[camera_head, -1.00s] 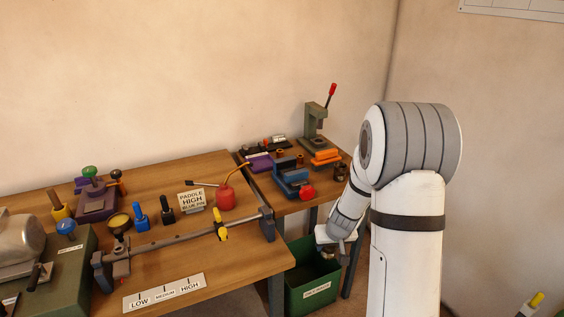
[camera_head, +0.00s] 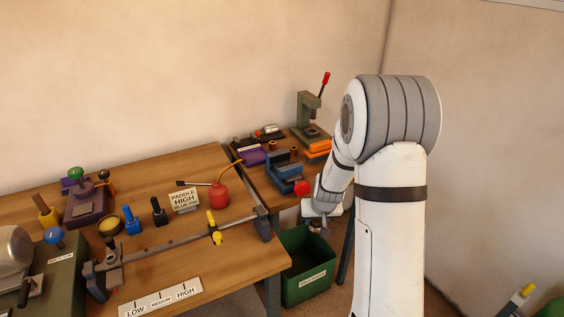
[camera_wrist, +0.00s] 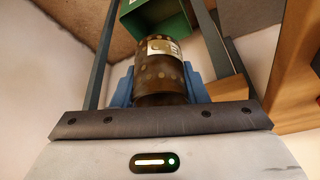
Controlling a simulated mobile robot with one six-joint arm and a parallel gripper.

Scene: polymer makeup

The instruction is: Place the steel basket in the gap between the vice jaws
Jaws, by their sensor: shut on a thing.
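The steel basket (camera_wrist: 160,75) is a dark, perforated cylinder with a pale label, seen in the wrist view. My gripper (camera_wrist: 159,88) is shut on it, with a blue finger on each side. In the head view the basket (camera_head: 316,226) shows small below my gripper (camera_head: 319,216), above and beside the green bin. The blue vice (camera_head: 287,174) with a red knob stands on the far bench, left of and beyond my gripper. The gap between its jaws is too small to make out.
The green bin (camera_head: 306,284) stands on the floor below the bench edge. An orange block (camera_head: 318,149), a purple block (camera_head: 251,157) and a green press (camera_head: 309,115) crowd the far bench (camera_head: 262,187). The near bench (camera_head: 235,262) holds a long bar and several tools.

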